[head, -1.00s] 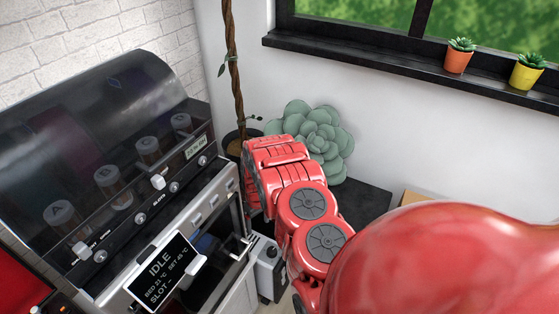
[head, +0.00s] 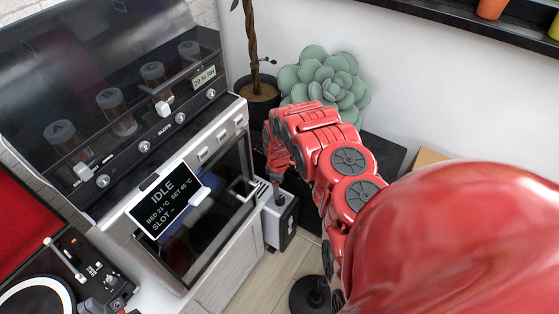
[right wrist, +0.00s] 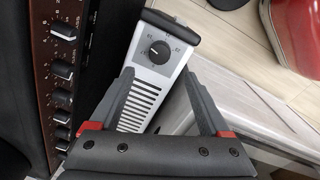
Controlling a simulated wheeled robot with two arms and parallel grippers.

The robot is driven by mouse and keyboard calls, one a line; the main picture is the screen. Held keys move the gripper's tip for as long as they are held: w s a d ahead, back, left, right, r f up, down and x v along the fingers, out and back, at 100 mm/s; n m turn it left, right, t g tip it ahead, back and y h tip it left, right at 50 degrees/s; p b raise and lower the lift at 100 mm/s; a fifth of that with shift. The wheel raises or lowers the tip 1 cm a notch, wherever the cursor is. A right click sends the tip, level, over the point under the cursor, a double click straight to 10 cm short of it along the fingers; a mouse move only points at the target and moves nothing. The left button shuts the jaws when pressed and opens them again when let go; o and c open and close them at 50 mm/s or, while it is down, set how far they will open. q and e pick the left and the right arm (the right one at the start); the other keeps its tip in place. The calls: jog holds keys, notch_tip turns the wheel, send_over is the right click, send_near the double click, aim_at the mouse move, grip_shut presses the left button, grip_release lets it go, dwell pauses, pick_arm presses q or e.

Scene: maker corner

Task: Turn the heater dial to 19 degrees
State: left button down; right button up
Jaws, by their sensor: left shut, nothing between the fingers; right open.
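The heater is a slim white box (head: 281,216) on the floor beside the printer cabinet in the head view. In the right wrist view, its white top (right wrist: 150,75) has dark vent slots and a round black dial (right wrist: 160,52) with a white pointer mark toward the left. Small numbers ring the dial, too small to read surely. My right gripper (right wrist: 158,74) is open and empty. Its fingertips are on either side of the heater top, just short of the dial in the picture, apparently not touching it. In the head view my right arm hides most of this gripper. My left gripper is not in view.
The printer cabinet (head: 215,205), with its IDLE screen (head: 165,200), stands close left of the heater. A potted plant (head: 262,92) and green succulent (head: 325,82) are behind. A dark round base (head: 310,295) stands on the floor to the right. Bare floor (head: 262,285) lies in front.

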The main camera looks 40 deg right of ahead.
aim_at(280, 201)
jog(key=f, duration=0.3)
jog(key=f+b, duration=0.1)
jog(key=f, duration=0.5)
jog(key=shift+w+d+b, duration=0.2)
jog(key=shift+d+b, duration=0.05)
jog(key=shift+b, duration=0.05)
grip_shut()
jog(key=shift+a+m, duration=0.15)
jog(key=shift+m, duration=1.45)
